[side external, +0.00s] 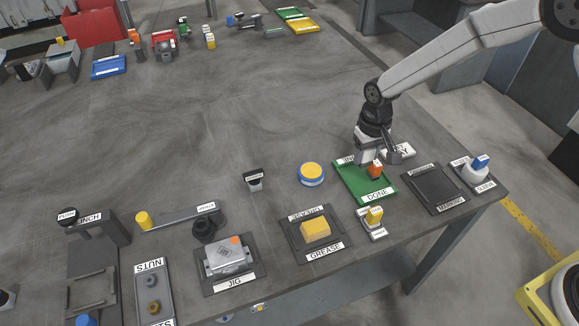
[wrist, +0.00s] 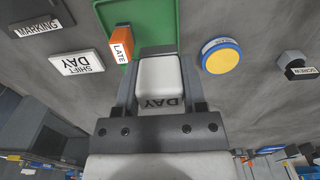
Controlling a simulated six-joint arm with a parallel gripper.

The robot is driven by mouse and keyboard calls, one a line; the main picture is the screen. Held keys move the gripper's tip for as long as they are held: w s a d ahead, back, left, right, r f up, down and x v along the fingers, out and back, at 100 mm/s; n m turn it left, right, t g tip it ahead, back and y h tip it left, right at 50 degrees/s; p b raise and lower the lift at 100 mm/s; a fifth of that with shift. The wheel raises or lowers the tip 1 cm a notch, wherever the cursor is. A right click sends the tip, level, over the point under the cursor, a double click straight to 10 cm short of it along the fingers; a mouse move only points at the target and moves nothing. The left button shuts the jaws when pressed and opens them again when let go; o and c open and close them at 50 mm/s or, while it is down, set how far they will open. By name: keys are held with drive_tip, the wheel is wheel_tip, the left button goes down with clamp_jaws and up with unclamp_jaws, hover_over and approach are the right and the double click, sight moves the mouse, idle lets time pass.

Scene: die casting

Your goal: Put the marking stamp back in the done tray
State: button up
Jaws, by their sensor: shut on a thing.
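My gripper (side external: 380,154) is shut on a pale block marked DAY (wrist: 159,78), which I take to be the marking stamp. In the wrist view the block sits between the two dark fingers (wrist: 158,66). In the side view the fingers largely hide it. The green done tray (side external: 377,198) is below and beside my gripper; in the wrist view its green floor (wrist: 164,22) lies just beyond the fingertips. Whether the block touches the tray I cannot tell. An orange block marked LATE (wrist: 121,44) stands at the tray's edge; it also shows in the side view (side external: 376,169).
A white SHIFT DAY plate (wrist: 77,63) lies beside the tray. The dark MARKING mat (side external: 435,186) is right of the tray, with a blue-topped white piece (side external: 476,170) beyond.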

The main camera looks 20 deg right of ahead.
drive_tip(key=shift+w+a+f, duration=0.2)
drive_tip(key=shift+w+f, duration=1.1)
drive_tip(key=shift+f, duration=0.25)
drive_tip(key=shift+w+f, duration=0.15)
drive_tip(key=shift+f, duration=0.1)
drive_tip(key=shift+w+f, duration=0.1)
drive_tip(key=shift+f, duration=1.45)
drive_tip(key=shift+f, duration=0.6)
drive_tip(key=o, duration=1)
drive_tip(key=shift+r, duration=0.1)
